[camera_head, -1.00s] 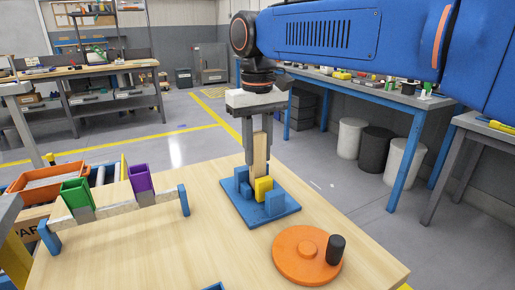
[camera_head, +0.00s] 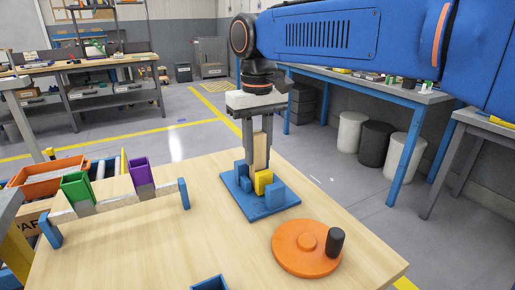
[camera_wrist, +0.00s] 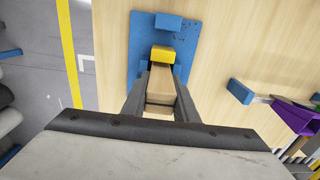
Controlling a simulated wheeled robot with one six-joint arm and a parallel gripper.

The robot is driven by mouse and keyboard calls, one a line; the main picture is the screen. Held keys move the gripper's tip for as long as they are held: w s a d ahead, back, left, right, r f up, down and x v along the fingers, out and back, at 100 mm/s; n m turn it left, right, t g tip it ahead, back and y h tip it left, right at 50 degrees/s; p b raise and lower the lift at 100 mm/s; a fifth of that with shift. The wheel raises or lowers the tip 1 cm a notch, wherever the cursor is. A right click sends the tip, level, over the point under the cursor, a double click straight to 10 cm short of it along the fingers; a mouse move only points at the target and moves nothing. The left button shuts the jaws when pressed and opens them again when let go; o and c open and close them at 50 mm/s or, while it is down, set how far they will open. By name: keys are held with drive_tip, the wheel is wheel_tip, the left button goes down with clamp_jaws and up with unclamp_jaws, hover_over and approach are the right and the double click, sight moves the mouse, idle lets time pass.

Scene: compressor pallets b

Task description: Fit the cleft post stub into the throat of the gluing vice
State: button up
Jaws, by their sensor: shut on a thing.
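The cleft post stub (camera_head: 260,152) is a pale wooden bar, held upright between the two grey fingers of my gripper (camera_head: 257,150). The wrist view also shows the stub (camera_wrist: 161,82) between the fingers (camera_wrist: 160,103). The gluing vice (camera_head: 264,210) is a blue plate with blue blocks and a yellow block (camera_head: 263,181); it shows in the wrist view too (camera_wrist: 189,47). The stub stands directly behind the yellow block, among the blue blocks. Its lower end is hidden, so I cannot tell how deep it sits or whether it touches the vice.
An orange disc (camera_head: 290,252) with a black knob (camera_head: 335,242) lies right of the vice. A rail (camera_head: 115,201) with green (camera_head: 75,190) and purple (camera_head: 142,175) holders stands left. A blue tray edge (camera_head: 209,284) shows at the front. Bare tabletop lies between.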

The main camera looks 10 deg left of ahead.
drive_tip(key=shift+f, duration=0.1)
drive_tip(key=o, duration=1)
drive_tip(key=shift+o, duration=0.2)
